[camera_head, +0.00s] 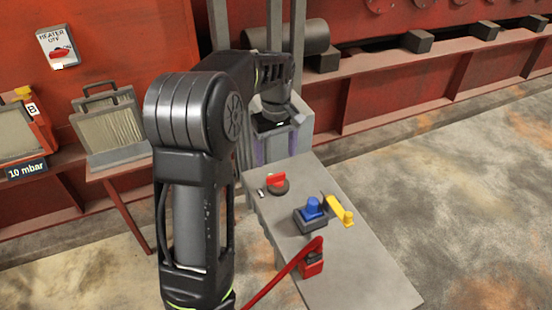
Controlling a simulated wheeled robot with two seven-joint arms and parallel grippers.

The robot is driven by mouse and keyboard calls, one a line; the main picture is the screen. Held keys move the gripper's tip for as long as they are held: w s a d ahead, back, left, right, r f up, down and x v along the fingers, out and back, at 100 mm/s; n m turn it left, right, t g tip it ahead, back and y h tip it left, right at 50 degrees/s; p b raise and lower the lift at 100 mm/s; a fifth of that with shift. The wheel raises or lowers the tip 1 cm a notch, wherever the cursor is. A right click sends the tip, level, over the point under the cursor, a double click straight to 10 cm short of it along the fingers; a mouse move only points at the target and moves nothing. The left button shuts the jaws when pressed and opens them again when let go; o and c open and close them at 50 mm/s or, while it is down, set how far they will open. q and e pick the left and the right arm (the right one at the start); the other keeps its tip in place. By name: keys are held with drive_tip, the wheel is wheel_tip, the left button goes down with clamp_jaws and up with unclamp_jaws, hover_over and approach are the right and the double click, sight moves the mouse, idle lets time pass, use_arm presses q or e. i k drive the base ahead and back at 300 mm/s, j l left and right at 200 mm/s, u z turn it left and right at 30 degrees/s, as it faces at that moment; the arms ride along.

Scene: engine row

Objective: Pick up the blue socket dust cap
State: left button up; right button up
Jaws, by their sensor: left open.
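The blue socket dust cap (313,207) sits on top of a dark grey socket block (313,221) on the grey bench (370,278). My left gripper (276,148) is beyond the bench's far end, up and to the left of the cap in the picture. It points downward, open, and is clear of the cap. I see nothing between its fingers. My left arm fills the left middle of the view. My right gripper does not show.
A yellow piece (340,211) lies right beside the socket block. A red knob on a dark round base (277,181) is at the bench's far end. A red plug (312,262) with a red cable is nearer. The bench's near right part is clear.

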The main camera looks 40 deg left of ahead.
sight(312, 212)
drive_tip(key=k+j, duration=0.7)
drive_tip(key=k, duration=0.2)
